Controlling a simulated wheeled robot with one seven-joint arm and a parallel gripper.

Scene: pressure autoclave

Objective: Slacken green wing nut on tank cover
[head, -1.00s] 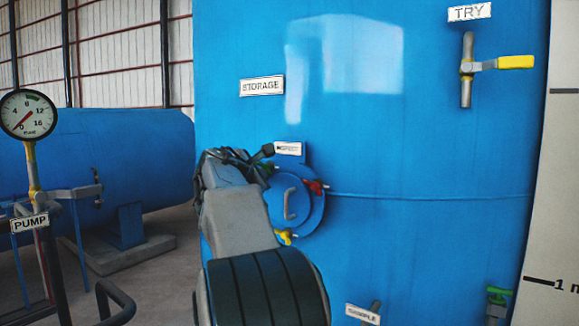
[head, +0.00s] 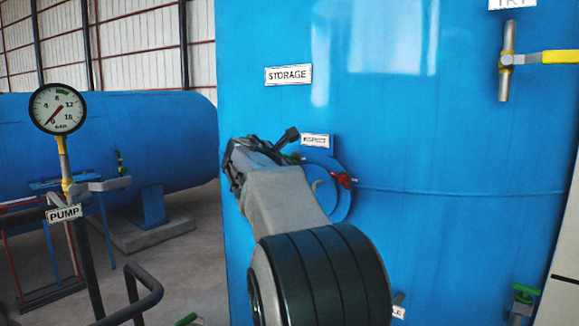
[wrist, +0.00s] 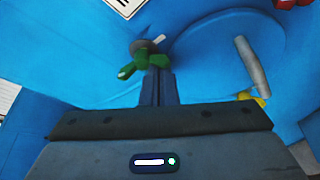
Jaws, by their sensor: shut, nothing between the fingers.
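The green wing nut (wrist: 146,63) shows in the wrist view on a grey stud at the rim of the round blue cover (wrist: 215,62). My gripper (wrist: 158,75) is shut and empty, its fingertips right at the lower side of the green nut; I cannot tell whether they touch it. In the head view my arm hides most of the cover (head: 338,203) and the gripper's fingers; only a bit of green (head: 295,157) shows past my wrist. A red wing nut (head: 343,180) sits at the cover's right rim. A yellow one (wrist: 250,97) is partly hidden in the wrist view.
The cover has a grey handle (wrist: 252,66). A white label (head: 317,141) is above it on the big blue tank (head: 450,130). A pump gauge (head: 57,109) on a post and a dark bent rail (head: 140,300) stand at the left. A valve with yellow lever (head: 558,57) is upper right.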

